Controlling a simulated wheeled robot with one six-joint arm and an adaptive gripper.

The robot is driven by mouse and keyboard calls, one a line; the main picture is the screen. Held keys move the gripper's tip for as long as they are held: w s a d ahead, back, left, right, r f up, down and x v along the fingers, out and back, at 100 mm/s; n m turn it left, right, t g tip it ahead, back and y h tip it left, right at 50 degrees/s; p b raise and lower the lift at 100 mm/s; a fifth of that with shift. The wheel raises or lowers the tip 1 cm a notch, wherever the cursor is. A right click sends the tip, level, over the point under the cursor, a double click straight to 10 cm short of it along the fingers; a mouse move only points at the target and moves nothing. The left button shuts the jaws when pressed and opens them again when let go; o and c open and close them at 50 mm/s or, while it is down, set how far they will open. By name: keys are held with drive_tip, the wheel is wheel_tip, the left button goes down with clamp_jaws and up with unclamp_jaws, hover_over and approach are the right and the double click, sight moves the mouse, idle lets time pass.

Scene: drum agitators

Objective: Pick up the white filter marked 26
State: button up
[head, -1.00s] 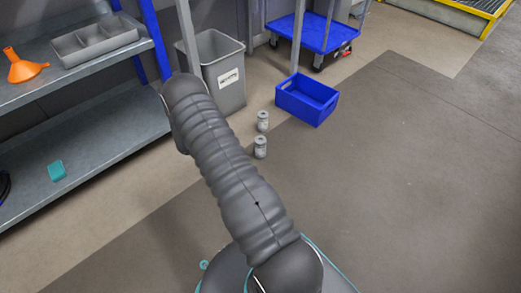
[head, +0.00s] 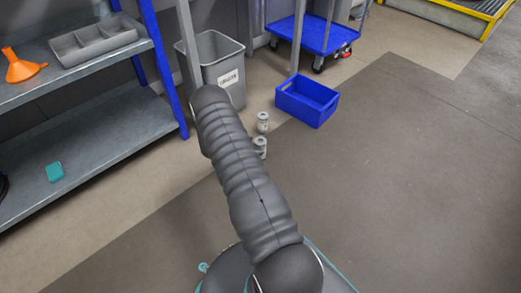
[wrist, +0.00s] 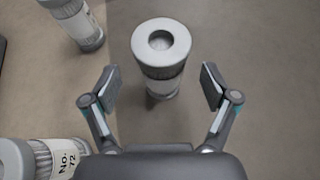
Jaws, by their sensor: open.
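A white filter (wrist: 161,55) with a ring-shaped top and a hole stands upright in the wrist view. It is just ahead of and between the fingers of my gripper (wrist: 160,86), which is open and empty. No number can be read on it. Another filter (wrist: 75,22) is at the upper left, its number not readable. A third filter (wrist: 45,157), marked No. 72, is at the lower left, partly cut off. In the head view, two filters (head: 263,121) (head: 260,146) show on the floor. The nearer one is partly behind my arm. My gripper is hidden there.
A blue crate (head: 307,101) stands on the floor right of the filters. A grey bin (head: 222,64) is behind them. A metal shelf (head: 92,125) with blue posts is at the left. The floor to the right is open.

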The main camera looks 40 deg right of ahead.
drive_tip(key=x, duration=0.4)
drive_tip(key=shift+s+a+f, duration=0.1)
drive_tip(key=shift+f, duration=0.2)
drive_tip(key=c, duration=1.3)
drive_tip(key=shift+r, duration=0.1)
